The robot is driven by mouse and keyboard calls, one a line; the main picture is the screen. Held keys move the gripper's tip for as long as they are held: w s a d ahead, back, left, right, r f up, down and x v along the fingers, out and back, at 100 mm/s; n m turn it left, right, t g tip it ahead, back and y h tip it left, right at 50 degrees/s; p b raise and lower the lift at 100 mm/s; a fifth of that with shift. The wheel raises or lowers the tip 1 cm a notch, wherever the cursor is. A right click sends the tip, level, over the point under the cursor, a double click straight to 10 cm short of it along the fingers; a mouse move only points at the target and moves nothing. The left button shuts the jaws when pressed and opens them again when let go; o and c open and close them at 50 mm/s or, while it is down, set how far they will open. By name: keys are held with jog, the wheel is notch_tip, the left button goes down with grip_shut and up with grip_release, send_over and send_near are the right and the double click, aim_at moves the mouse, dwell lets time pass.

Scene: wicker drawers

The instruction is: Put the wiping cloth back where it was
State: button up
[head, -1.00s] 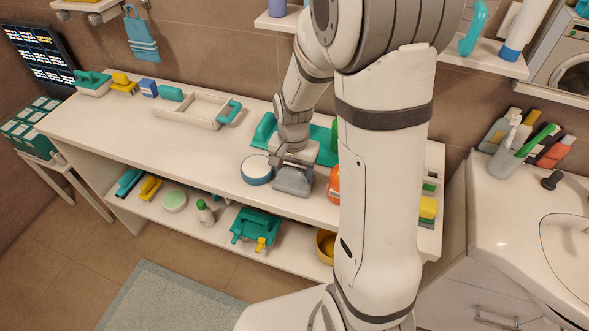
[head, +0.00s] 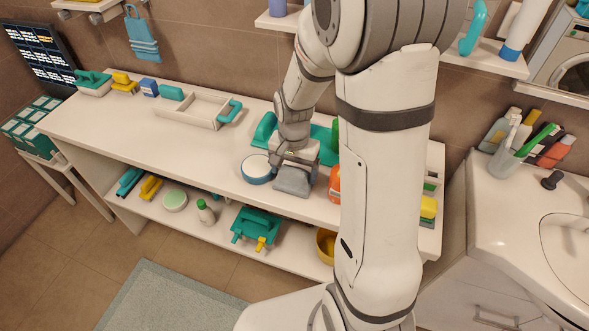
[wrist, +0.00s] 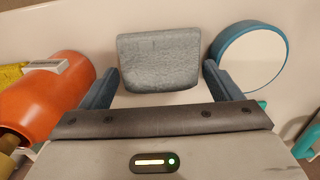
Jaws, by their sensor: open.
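A grey, soft-looking pad (head: 293,181), which looks like the folded wiping cloth, is on the countertop near its front edge. My gripper (head: 297,160) is over its back part in the head view. In the wrist view the grey cloth (wrist: 158,62) lies ahead of and between the two spread fingers of my gripper (wrist: 160,70). The gripper is open, with a gap visible between each finger and the cloth. A blue-green cloth (head: 142,42) hangs from a hook on the wall at upper left.
A round white tin with a blue rim (head: 257,169) is close left of the cloth. An orange bottle (head: 334,184) is close on its right; it looms left in the wrist view (wrist: 52,98). A white caddy (head: 190,109) stands further left. The left countertop is mostly clear.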

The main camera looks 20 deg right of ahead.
aim_at(294, 169)
notch_tip(294, 169, up, 12)
jog(key=f, duration=0.1)
jog(key=s+r+n+t, duration=0.1)
jog(key=s+r+n, duration=0.1)
jog(key=s, duration=0.5)
jog(key=s+r+n+t, duration=0.2)
jog(key=s+r+n, duration=0.1)
jog(key=s+n, duration=0.2)
jog(key=shift+s+d+r, duration=0.15)
jog(key=shift+s, duration=0.9)
